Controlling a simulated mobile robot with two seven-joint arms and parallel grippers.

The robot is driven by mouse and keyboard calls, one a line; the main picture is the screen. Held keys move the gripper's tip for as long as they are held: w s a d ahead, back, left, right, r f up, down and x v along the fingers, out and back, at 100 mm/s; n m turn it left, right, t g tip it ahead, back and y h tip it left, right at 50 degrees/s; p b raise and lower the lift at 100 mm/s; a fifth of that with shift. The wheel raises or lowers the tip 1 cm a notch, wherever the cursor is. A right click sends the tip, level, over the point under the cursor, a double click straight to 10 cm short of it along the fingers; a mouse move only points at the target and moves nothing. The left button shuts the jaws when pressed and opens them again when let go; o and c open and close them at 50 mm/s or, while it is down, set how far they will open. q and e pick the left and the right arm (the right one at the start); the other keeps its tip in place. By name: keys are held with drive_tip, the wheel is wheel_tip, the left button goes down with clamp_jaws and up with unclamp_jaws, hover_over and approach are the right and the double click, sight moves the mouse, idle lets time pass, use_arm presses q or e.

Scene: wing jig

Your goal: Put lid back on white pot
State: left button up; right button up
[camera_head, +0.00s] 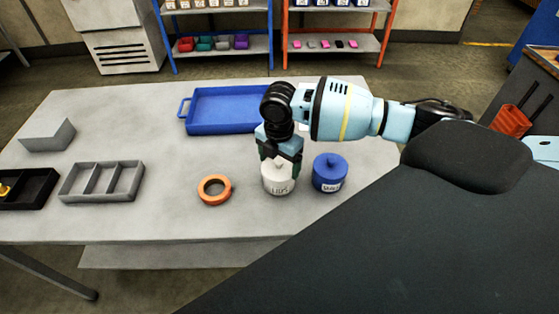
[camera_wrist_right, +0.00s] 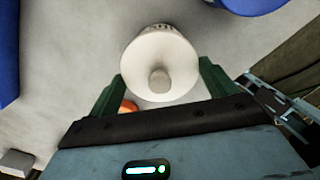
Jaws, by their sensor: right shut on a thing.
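The white pot (camera_head: 278,187), with dark lettering on its front, stands on the grey table. Its white lid (camera_wrist_right: 140,62), round with a knob in the middle, shows in the right wrist view. My right gripper (camera_head: 280,162) points down over the pot and is shut on the lid, with green fingers at the lid's sides. The lid is at the pot's top; the fingers partly cover it in the head view, and I cannot tell whether it is fully seated. My left gripper is not in view.
A blue lidded pot (camera_head: 330,176) stands close to the right of the white pot. An orange ring (camera_head: 214,190) lies to the left. A blue tray (camera_head: 225,127) is behind. A grey divided box (camera_head: 101,197) and a black box (camera_head: 38,203) are at the left.

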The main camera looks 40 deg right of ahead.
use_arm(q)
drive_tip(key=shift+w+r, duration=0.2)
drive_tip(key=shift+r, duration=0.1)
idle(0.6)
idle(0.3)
use_arm(e)
drive_tip(key=o, duration=0.9)
drive_tip(key=shift+r+p, duration=1.7)
drive_tip(key=shift+r, duration=1.85)
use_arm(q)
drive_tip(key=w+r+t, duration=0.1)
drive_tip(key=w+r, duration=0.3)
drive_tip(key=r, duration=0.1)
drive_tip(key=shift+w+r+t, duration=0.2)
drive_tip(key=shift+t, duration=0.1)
use_arm(e)
drive_tip(key=shift+f, duration=0.1)
